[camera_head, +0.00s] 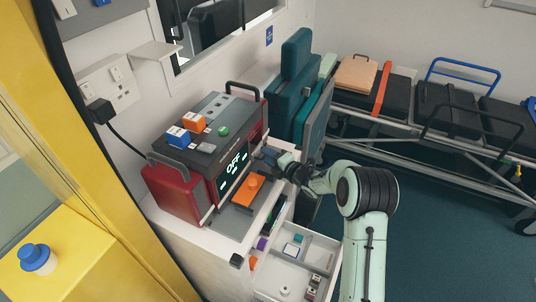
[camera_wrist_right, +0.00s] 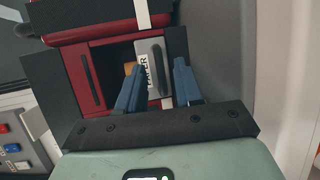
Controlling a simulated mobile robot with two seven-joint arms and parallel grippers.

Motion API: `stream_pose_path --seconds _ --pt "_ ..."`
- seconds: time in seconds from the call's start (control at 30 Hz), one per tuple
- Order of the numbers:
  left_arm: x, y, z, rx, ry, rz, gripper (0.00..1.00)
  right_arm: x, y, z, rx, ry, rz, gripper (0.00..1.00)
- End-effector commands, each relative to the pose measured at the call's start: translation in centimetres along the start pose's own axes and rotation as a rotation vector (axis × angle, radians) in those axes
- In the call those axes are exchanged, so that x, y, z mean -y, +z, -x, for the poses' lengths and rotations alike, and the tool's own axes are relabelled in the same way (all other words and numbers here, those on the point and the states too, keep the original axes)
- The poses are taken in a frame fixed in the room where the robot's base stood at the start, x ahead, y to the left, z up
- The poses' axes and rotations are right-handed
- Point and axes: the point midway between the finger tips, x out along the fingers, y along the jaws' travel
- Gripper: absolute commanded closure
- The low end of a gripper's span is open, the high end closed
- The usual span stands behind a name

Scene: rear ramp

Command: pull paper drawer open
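The paper drawer (camera_wrist_right: 145,48) shows in the right wrist view as a grey panel with a "PAPER" label and a dark handle bar (camera_wrist_right: 159,66). It sits in the red and black machine (camera_head: 205,150), whose display reads "OFF". My right gripper (camera_wrist_right: 160,66) is open, with one blue finger on each side of the handle; I cannot tell whether they touch it. In the head view the right gripper (camera_head: 268,157) is at the machine's right front, and the drawer is hidden there. My left gripper is not in view.
A white drawer (camera_head: 325,243) with small items stands open below. A stretcher (camera_head: 440,110) is at the right; the floor (camera_head: 440,240) is clear.

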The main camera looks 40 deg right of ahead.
Motion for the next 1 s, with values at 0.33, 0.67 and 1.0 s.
stream_pose_path --seconds 0.33,0.67,1.0 --pt "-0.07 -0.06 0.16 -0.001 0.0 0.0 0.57 0.07 -0.04 -0.62 0.0 -0.001 0.0 0.65" --pt "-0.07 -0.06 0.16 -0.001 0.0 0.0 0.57 0.05 -0.02 -0.6 0.0 0.0 -0.001 1.0" --pt "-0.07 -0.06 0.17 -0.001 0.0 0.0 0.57 0.02 -0.01 -0.59 0.0 0.0 -0.001 1.0"
